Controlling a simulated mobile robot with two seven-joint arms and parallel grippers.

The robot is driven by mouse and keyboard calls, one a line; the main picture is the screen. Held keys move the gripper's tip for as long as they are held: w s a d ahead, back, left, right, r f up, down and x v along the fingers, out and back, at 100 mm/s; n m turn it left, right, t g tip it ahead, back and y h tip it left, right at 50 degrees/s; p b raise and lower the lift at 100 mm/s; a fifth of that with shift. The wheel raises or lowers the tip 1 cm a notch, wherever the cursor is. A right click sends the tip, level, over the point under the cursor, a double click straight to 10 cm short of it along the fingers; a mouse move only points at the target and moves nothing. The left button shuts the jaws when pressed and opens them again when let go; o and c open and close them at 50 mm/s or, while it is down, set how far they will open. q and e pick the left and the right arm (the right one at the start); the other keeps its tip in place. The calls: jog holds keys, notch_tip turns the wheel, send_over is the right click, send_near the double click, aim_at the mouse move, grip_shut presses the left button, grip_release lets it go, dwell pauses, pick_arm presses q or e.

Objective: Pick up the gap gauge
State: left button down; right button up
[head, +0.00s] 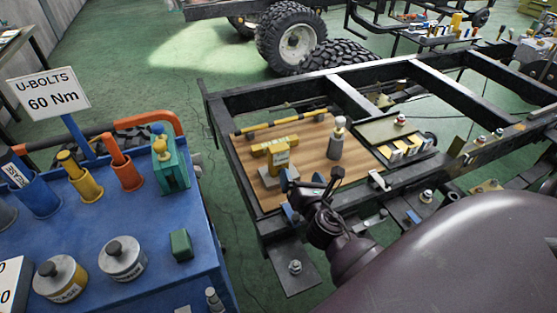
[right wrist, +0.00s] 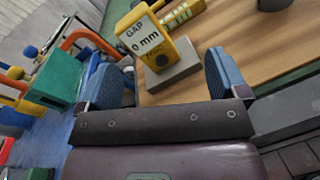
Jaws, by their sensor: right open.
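The gap gauge (head: 280,158) is a yellow block on a grey base. It stands upright on a wooden board (head: 312,163) laid across the dark chassis frame. In the right wrist view the gauge (right wrist: 152,38) shows a white label reading "GAP 0 mm", and its grey base (right wrist: 176,72) lies just beyond the fingertips. My right gripper (head: 300,190) is at the near side of the gauge. Its blue-padded fingers are open, with a wide empty space between the tips (right wrist: 165,72). No contact with the gauge shows. My left gripper is not in view.
A grey knobbed cylinder (head: 336,145) stands right of the gauge, and a yellow-black striped bar (head: 283,121) lies behind it. A tray with small parts (head: 396,137) is farther right. A blue cart (head: 150,208) with tools, weights and a U-bolts sign is at left.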

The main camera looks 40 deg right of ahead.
aim_at(276, 148)
jog(key=w+n+y, duration=0.1)
jog(key=w+n, duration=0.2)
jog(key=w, duration=0.1)
jog(key=w+n+t+y, duration=0.1)
jog(key=w+n, duration=0.2)
jog(key=w, duration=0.1)
jog(key=shift+w+a+t, duration=0.1)
jog(key=shift+w+t, duration=0.1)
jog(key=shift+t, duration=0.1)
jog(key=shift+d+x, duration=0.15)
jog(key=shift+x, duration=1.15)
jog(key=shift+d+x, duration=0.1)
jog(key=shift+x, duration=1.25)
jog(key=shift+c, duration=0.3)
jog(key=c, duration=1)
